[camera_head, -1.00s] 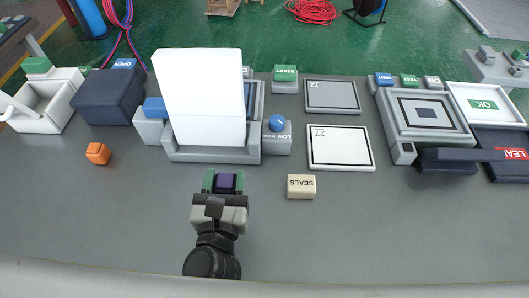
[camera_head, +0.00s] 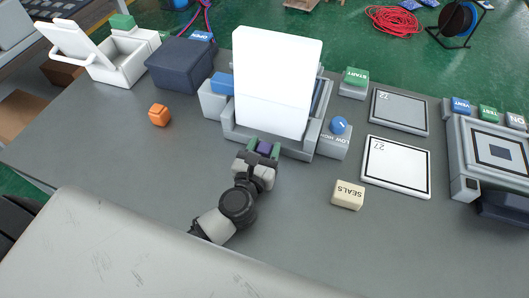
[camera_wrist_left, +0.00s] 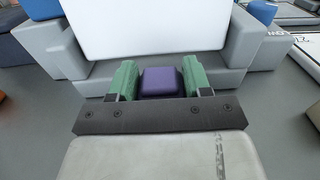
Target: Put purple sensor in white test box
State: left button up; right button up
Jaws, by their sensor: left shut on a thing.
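My left gripper (camera_head: 264,149) is shut on the purple sensor (camera_wrist_left: 161,82), a small block held between its green fingertips in the left wrist view. The sensor is partly hidden by the gripper in the head view. They are at the front of a grey fixture (camera_head: 240,138) with a large upright white panel (camera_head: 275,85); whether they touch it I cannot tell. The panel also fills the top of the left wrist view (camera_wrist_left: 155,30). A white box (camera_head: 133,63) with its lid raised stands at the far left of the table. My right gripper is not in view.
An orange block (camera_head: 159,115) and a dark blue box (camera_head: 180,65) are to the left. A SEALS block (camera_head: 347,195), two square pads (camera_head: 396,165) and a grey screen unit (camera_head: 490,135) are to the right. The table's left front is clear.

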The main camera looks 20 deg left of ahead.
pick_arm(q)
jog(key=shift+f, duration=0.7)
jog(key=shift+f+b, duration=0.25)
jog(key=shift+b, duration=0.05)
jog(key=o, duration=1)
jog(key=shift+r, duration=0.1)
jog(key=shift+c, duration=0.2)
